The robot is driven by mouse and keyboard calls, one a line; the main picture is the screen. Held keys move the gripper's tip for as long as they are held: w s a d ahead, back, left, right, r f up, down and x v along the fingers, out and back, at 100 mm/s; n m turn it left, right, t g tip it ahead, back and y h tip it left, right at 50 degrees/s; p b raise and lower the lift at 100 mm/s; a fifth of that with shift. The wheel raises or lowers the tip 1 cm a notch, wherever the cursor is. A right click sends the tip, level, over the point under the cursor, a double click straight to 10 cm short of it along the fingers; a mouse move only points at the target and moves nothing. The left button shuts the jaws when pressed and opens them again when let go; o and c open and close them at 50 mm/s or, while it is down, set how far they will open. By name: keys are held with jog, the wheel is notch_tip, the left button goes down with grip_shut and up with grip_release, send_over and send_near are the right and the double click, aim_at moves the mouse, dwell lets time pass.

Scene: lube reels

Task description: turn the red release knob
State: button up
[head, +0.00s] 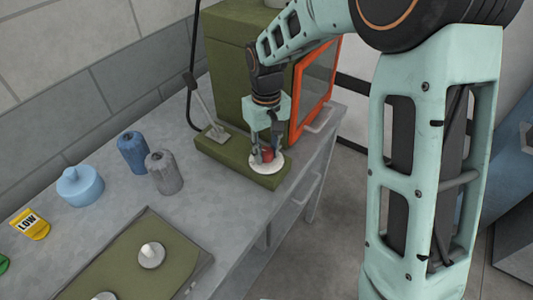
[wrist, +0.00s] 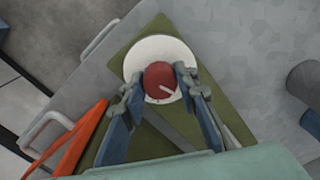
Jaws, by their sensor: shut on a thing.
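The red release knob (head: 268,155) sits on a round white plate (head: 262,169) on a green base at the right end of the bench. In the wrist view the red knob (wrist: 160,82) is round with a pale pointer mark aimed to the lower right, and the white plate (wrist: 150,50) surrounds it. My gripper (head: 264,153) reaches down from above. In the wrist view its fingers (wrist: 158,85) are closed against both sides of the knob. In the head view the fingers partly cover the knob.
A lever (head: 205,108) stands on the green base left of the knob. A green box with an orange-framed door (head: 317,75) is behind. Blue and grey bottles (head: 164,172), a light blue container (head: 80,186) and a yellow LOW tag (head: 30,224) are to the left. A green panel (head: 110,275) lies in front.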

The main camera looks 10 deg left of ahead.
aim_at(266, 151)
jog(key=m+b, duration=0.2)
jog(key=m, duration=0.4)
jog(key=shift+m, duration=0.3)
jog(key=m, duration=0.6)
jog(key=shift+r, duration=0.1)
jog(key=shift+o, duration=0.2)
jog(key=shift+m+b, duration=0.3)
jog(key=o, duration=1.1)
notch_tip(266, 151, up, 12)
